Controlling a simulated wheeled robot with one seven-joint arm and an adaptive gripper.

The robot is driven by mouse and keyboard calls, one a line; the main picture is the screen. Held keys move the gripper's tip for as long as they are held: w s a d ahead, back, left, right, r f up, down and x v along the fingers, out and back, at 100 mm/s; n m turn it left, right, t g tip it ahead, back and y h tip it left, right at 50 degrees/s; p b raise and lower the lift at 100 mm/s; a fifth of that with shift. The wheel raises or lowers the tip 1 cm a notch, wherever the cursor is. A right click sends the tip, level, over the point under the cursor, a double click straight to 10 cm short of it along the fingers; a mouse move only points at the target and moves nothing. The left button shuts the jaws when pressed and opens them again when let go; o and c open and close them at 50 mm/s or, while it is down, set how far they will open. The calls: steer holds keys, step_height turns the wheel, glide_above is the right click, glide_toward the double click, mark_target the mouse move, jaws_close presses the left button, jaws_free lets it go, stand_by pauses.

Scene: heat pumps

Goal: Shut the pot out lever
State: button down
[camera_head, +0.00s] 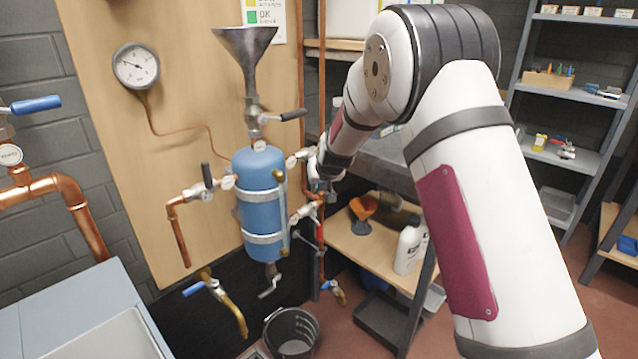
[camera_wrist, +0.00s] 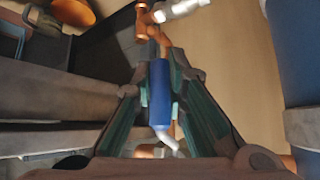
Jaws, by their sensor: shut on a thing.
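The blue pot (camera_head: 259,200) is an upright tank with a grey funnel (camera_head: 245,50) on top, mounted on a wooden board. My gripper (camera_wrist: 163,80) is shut on a blue lever handle (camera_wrist: 159,105), one finger on each side of it. In the head view my gripper (camera_head: 321,184) is just right of the pot, partly hidden by my arm, and the held lever is hard to make out. In the wrist view the copper pipe and a silver fitting (camera_wrist: 178,9) are beyond the fingertips. No label naming this lever is readable.
Other levers stand close by: a black one (camera_head: 207,176) left of the pot and another (camera_head: 292,115) under the funnel. A bench with a white bottle (camera_head: 408,250) is right of the pot. A black bucket (camera_head: 291,331) is on the floor.

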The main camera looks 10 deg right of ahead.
steer(key=c, duration=1.9)
jaws_free()
steer(key=shift+a, duration=0.1)
steer(key=v, duration=1.2)
steer(key=s+d+r+g, duration=0.1)
steer(key=s+r+g, duration=0.1)
steer(key=s, duration=1)
steer(key=s+d+r+g, duration=0.1)
steer(key=s+r+g, duration=0.15)
steer(key=s, duration=0.95)
steer(key=s+d+r+g, duration=0.2)
steer(key=s, duration=1.1)
steer(key=s+d+f+g, duration=0.1)
steer(key=s+f+g, duration=0.1)
steer(key=s, duration=1.4)
step_height(320, 180, up, 23)
steer(key=t+p, duration=0.2)
steer(key=p, duration=0.8)
steer(key=t+p, duration=0.1)
steer(key=p, duration=1)
steer(key=shift+w+d+t+p, duration=0.15)
steer(key=shift+t+p, duration=0.15)
steer(key=shift+t, duration=0.05)
